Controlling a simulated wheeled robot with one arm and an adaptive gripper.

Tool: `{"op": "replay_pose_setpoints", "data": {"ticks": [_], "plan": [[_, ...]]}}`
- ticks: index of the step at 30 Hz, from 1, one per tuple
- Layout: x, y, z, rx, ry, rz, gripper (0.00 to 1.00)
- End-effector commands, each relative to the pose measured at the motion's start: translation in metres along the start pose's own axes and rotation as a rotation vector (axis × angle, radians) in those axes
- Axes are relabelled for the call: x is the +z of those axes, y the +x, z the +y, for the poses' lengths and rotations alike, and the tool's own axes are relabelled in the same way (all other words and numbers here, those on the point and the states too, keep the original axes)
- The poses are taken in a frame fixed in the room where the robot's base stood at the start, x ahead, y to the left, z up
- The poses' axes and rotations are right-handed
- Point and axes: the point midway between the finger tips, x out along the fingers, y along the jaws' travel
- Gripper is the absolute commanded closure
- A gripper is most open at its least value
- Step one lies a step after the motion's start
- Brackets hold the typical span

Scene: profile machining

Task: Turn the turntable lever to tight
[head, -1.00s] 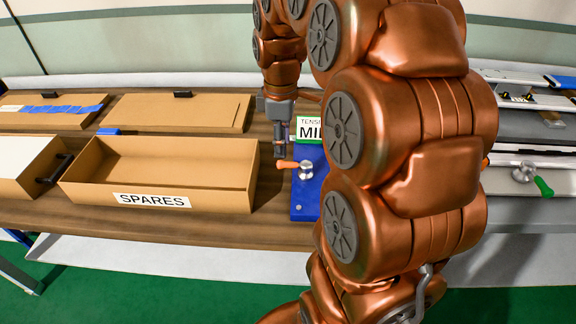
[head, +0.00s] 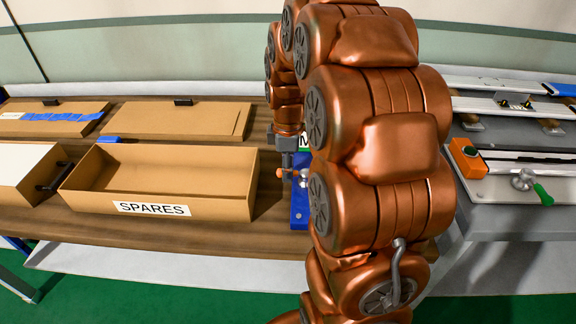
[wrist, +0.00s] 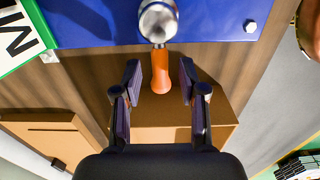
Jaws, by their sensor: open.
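The lever has an orange handle (wrist: 160,73) on a round silver hub (wrist: 158,20), mounted on a blue base plate (wrist: 90,22). In the head view the hub (head: 304,178) shows beside my arm, and my gripper (head: 287,172) is down at the handle. In the wrist view my gripper (wrist: 160,82) is open, with one finger on each side of the handle and a gap on both sides. The handle points from the hub toward my palm. My arm hides the right part of the blue plate in the head view.
An open cardboard box labelled SPARES (head: 152,209) stands just left of the lever. A green-edged sign (wrist: 20,38) stands at the plate.

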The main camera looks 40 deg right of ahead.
Motion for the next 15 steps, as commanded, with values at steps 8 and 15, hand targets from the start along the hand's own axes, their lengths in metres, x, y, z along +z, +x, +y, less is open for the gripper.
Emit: {"op": "replay_pose_setpoints", "data": {"ticks": [8,15], "plan": [[-0.0001,0.0014,0.0000,0.001,0.000,0.000,0.58],[-0.0002,0.0012,-0.0001,0.001,0.000,0.000,0.82]]}}
